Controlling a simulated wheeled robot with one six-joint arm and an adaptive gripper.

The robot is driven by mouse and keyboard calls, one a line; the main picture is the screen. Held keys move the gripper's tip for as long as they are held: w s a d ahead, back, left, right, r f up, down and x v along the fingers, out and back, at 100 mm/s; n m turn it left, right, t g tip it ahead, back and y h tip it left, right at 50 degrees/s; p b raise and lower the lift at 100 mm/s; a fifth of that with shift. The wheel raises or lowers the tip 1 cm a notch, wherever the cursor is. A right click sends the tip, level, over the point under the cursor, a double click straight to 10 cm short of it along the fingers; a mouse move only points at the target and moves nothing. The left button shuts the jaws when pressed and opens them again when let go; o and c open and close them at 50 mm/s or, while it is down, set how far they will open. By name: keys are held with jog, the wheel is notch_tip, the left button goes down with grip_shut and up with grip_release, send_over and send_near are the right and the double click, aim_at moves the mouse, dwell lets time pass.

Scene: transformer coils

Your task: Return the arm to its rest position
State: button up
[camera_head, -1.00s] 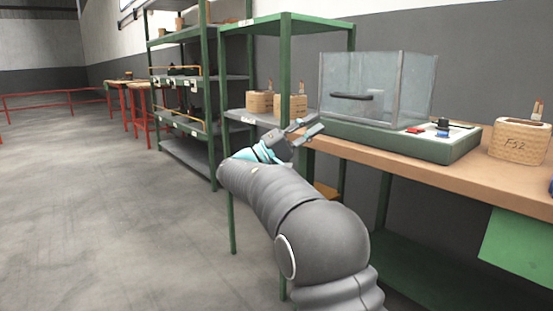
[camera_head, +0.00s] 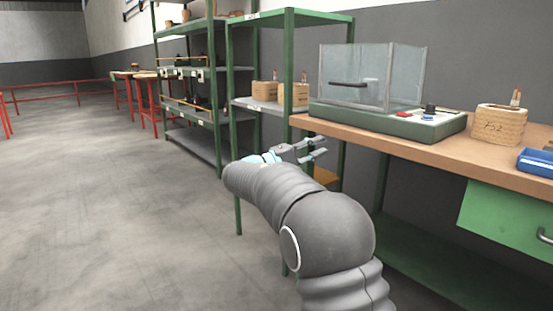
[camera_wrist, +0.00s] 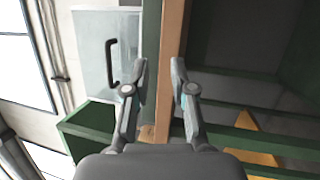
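My gripper (camera_head: 318,149) is at the end of my grey arm, in front of the green shelf rack and near the left end of the workbench. In the wrist view my gripper (camera_wrist: 161,78) has its two fingers apart with nothing between them. The wrist picture is turned on its side, with the bench edge behind the fingers. Two more coils, one on the left (camera_head: 264,91) and one on the right (camera_head: 294,94), sit on the rack's middle shelf.
The wooden workbench (camera_head: 400,150) carries a glass-walled test box (camera_head: 356,75) on a green base and a blue object (camera_head: 537,161). A green drawer (camera_head: 505,215) hangs below. A taller shelf rack (camera_head: 190,145) stands further back. The floor at left (camera_head: 110,200) is clear.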

jog(key=s+d+f+n+g+y, duration=0.25)
jog(key=s+f+y, duration=0.25)
jog(key=f, duration=0.6)
jog(key=s+d+f+m+g+y+p, duration=0.1)
jog(key=s+f+y, duration=0.2)
jog(key=s, duration=0.3)
jog(key=s+d+f+g+y+p, duration=0.1)
jog(key=s+f+y+p, duration=0.2)
jog(key=s, duration=0.4)
jog(key=s+a+r+m+y+p, duration=0.15)
jog(key=s+y, duration=0.25)
jog(key=s, duration=0.5)
jog(key=s+m+y+p, duration=0.2)
jog(key=s+m+y, duration=0.15)
jog(key=s, duration=0.65)
jog(key=s+d+r+m+t+p, duration=0.1)
jog(key=s+d+r+t+p, duration=0.1)
jog(key=s+r, duration=0.3)
jog(key=shift+s+r+m+p, duration=0.2)
jog(key=shift+r+m+p, duration=0.15)
jog(key=shift+r, duration=0.35)
jog(key=shift+y, duration=0.25)
